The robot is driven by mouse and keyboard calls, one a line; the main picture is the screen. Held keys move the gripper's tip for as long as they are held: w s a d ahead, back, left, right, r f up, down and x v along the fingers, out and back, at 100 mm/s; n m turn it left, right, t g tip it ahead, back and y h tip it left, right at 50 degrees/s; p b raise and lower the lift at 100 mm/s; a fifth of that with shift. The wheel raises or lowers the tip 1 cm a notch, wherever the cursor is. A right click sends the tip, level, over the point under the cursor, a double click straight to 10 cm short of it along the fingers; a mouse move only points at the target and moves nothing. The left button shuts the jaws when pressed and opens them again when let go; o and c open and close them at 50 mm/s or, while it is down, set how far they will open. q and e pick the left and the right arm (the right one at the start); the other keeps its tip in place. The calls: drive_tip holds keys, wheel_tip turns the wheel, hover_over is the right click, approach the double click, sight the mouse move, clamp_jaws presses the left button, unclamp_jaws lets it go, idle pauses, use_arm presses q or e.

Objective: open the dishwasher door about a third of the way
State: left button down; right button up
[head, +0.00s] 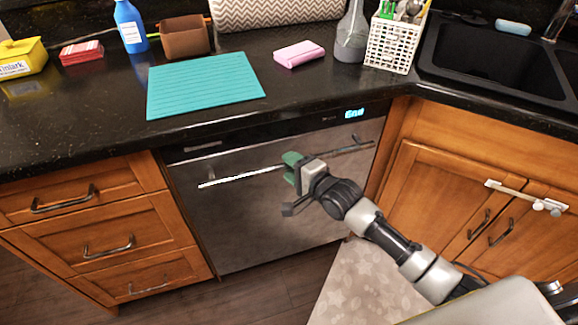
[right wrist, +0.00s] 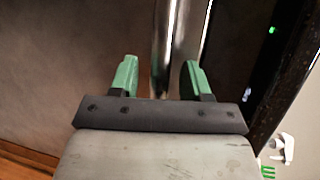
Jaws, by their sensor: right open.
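The dishwasher (head: 262,218) is a steel-fronted unit under the counter, and its door looks closed. Its long bar handle (head: 238,177) runs across the upper front. My right gripper (head: 291,165) is at the middle of the handle in the head view. In the right wrist view the green fingers of the right gripper (right wrist: 158,82) are apart, with the shiny handle bar (right wrist: 162,40) running between them. Whether a finger touches the bar I cannot tell. The right gripper hides part of the handle in the head view. My left gripper is not in view.
Wooden drawers (head: 103,235) stand left of the dishwasher and a sink cabinet (head: 460,200) stands right. The black counter (head: 110,118) overhangs above, with a teal mat (head: 204,85) near its edge. The floor before the door holds a patterned rug (head: 365,285).

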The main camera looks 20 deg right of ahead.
drive_tip(key=shift+w+a+f, duration=0.1)
drive_tip(key=shift+w+a, duration=0.2)
drive_tip(key=shift+w, duration=0.25)
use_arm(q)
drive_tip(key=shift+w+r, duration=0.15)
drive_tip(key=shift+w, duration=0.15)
